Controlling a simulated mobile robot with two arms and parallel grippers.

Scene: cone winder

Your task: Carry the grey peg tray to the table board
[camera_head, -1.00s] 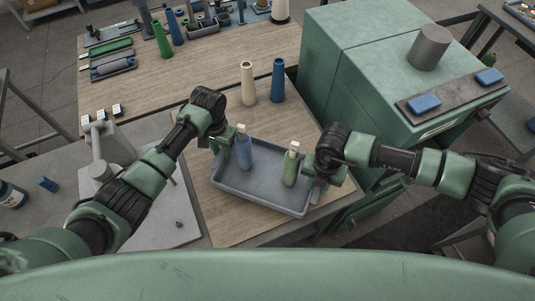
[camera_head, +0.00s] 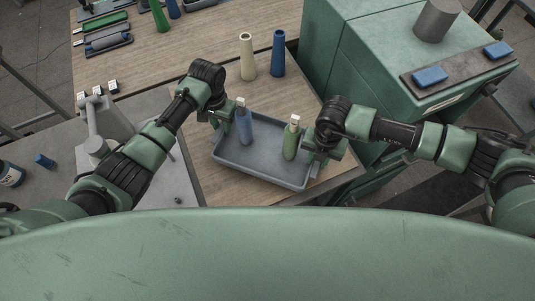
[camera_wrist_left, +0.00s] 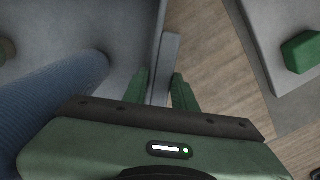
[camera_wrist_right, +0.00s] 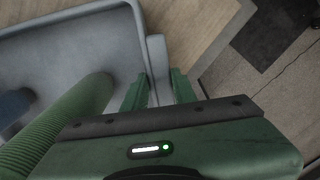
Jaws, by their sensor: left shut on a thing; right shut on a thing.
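The grey peg tray (camera_head: 262,165) is over the wooden board (camera_head: 205,172) at the front of the table. I cannot tell whether it touches the board. A blue cone (camera_head: 245,130) and a green cone (camera_head: 290,143) stand upright in it, each with a pale tip. My left gripper (camera_head: 225,120) is shut on the tray's left end; its fingers (camera_wrist_left: 160,88) straddle a grey tab at the wall in the left wrist view. My right gripper (camera_head: 317,152) is shut on the right end; its fingers (camera_wrist_right: 160,88) straddle the matching tab in the right wrist view.
A cream cone (camera_head: 247,58) and a dark blue cone (camera_head: 278,55) stand just behind the tray. A green cabinet (camera_head: 370,60) rises at the right. A grey surface with a grey fixture (camera_head: 112,130) lies at the left. Bare wood (camera_head: 205,75) lies behind.

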